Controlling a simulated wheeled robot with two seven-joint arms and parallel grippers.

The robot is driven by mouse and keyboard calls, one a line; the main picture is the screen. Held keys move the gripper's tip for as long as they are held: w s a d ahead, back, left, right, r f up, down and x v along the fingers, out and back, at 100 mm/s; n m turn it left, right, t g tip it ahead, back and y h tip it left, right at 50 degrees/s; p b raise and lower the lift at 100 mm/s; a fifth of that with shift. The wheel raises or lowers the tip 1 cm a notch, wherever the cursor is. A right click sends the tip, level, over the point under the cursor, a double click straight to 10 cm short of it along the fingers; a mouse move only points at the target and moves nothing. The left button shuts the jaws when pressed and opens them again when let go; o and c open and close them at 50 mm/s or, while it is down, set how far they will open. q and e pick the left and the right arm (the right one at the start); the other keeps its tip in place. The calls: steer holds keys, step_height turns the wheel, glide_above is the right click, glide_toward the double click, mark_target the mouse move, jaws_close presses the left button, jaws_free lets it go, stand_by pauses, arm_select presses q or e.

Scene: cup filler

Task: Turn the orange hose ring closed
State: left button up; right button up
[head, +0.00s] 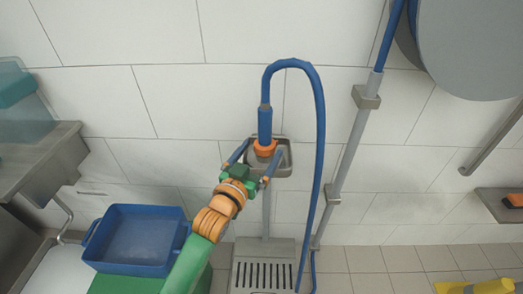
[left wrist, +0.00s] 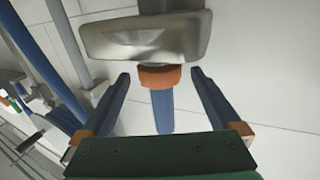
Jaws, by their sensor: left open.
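The orange hose ring (head: 265,148) sits at the lower end of the blue hose nozzle (head: 265,122), above a small grey metal basin (head: 284,160) on the wall. In the left wrist view the orange ring (left wrist: 160,77) shows against the basin (left wrist: 143,37), with the blue nozzle (left wrist: 163,112) below it in the picture. My left gripper (head: 256,163) is open, its two blue fingers on either side of the ring. In the left wrist view the left gripper's fingers (left wrist: 159,85) stand apart, with visible gaps to the ring. My right gripper is not in view.
The blue hose (head: 320,130) loops over and hangs down beside a grey wall pipe (head: 350,150). A blue tub (head: 140,213) stands at lower left. A metal counter (head: 40,155) is at left. A floor drain grate (head: 262,275) lies below. Yellow object (head: 480,287) at lower right.

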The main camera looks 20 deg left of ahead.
arm_select(q)
steer(key=shift+w+d, duration=0.1)
steer(key=shift+w, duration=0.6)
